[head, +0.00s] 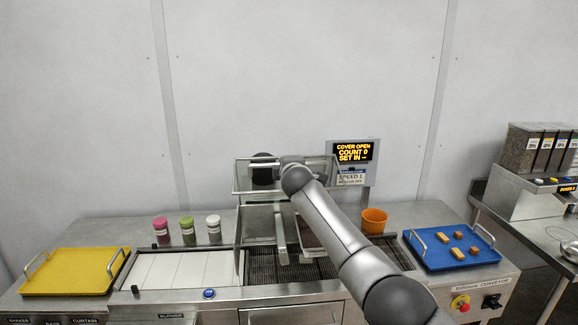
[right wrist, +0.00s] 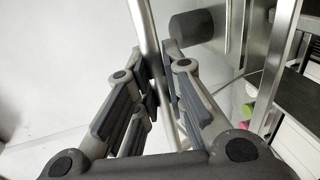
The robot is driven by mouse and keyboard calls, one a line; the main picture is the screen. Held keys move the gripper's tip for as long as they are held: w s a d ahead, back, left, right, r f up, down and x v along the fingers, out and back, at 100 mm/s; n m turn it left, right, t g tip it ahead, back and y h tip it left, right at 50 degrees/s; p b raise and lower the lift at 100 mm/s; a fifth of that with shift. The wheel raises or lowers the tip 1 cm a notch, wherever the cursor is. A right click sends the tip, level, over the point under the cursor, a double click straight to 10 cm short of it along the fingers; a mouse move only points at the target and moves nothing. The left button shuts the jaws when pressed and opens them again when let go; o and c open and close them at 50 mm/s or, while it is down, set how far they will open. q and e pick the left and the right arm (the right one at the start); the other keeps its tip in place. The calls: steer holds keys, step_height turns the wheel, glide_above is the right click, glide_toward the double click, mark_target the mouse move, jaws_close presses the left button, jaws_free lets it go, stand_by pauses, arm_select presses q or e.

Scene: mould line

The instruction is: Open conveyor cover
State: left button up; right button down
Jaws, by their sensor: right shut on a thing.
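The conveyor cover (head: 243,191) is a clear panel in a metal frame. It stands raised above the dark mesh conveyor belt (head: 262,266) in the middle of the head view. My right arm reaches up to it from the lower right and hides part of it. In the right wrist view my right gripper (right wrist: 155,78) is shut on a slim metal bar (right wrist: 141,22), which looks like the cover's handle. The display (head: 353,151) behind reads "COVER OPEN", "COUNT 0". My left gripper is not in view.
A yellow tray (head: 72,272) lies at left, beside white slats (head: 185,270). Several small jars stand behind the slats. An orange cup (head: 374,221) and a blue tray (head: 425,258) with brown pieces are at right. A wall closes the back.

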steer(key=c, duration=1.5)
jaws_free()
steer(key=shift+f, duration=0.1)
steer(key=shift+s, duration=0.1)
steer(key=shift+s, duration=0.2)
steer(key=shift+v, duration=5.7)
